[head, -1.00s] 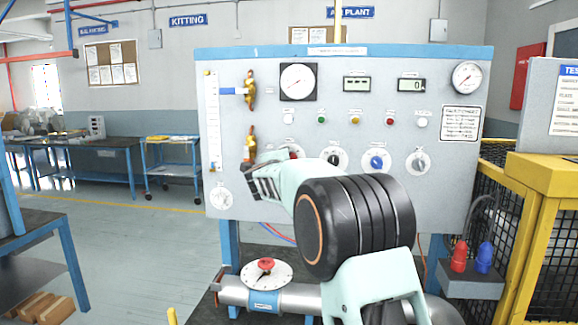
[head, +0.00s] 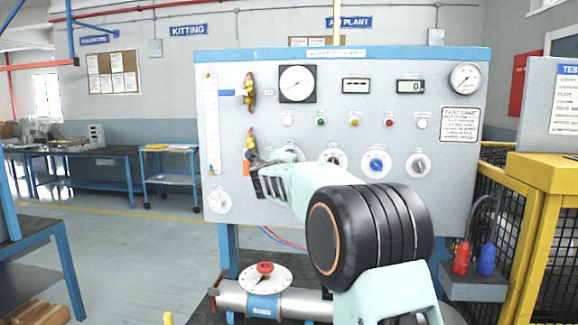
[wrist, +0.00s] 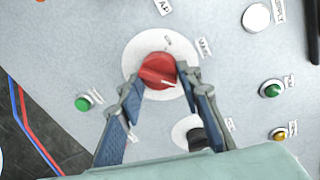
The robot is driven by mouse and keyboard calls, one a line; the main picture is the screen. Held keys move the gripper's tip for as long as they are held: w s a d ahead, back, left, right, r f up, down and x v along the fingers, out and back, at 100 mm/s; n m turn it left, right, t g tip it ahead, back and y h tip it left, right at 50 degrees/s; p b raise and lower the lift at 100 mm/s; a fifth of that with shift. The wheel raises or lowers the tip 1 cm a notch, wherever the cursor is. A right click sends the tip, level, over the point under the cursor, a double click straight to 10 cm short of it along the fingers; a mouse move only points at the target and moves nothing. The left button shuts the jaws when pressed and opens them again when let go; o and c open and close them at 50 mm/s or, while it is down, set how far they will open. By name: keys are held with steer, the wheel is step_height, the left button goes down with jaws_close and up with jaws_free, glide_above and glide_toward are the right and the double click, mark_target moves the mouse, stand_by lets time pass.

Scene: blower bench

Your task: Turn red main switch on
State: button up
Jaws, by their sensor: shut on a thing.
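The red main switch (wrist: 154,69) is a round red knob on a white dial plate on the grey panel. In the wrist view it sits between the two fingertips of my gripper (wrist: 161,78), which is shut on its sides. A short white mark on the knob points to the lower right of that view. In the head view my gripper (head: 262,174) is at the panel's left part, and it and my arm hide the red knob; only part of the white plate shows.
A black knob (wrist: 196,138) is close beside the right finger. A blue knob (head: 376,164) and a grey knob (head: 418,163) are farther right. A brass valve (head: 250,146) stands just above my gripper in the head view. A yellow cage (head: 535,220) is at the right.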

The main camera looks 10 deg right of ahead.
steer(key=shift+a, duration=0.1)
steer(key=o, duration=1.2)
steer(key=shift+c, duration=0.2)
steer(key=v, duration=1.2)
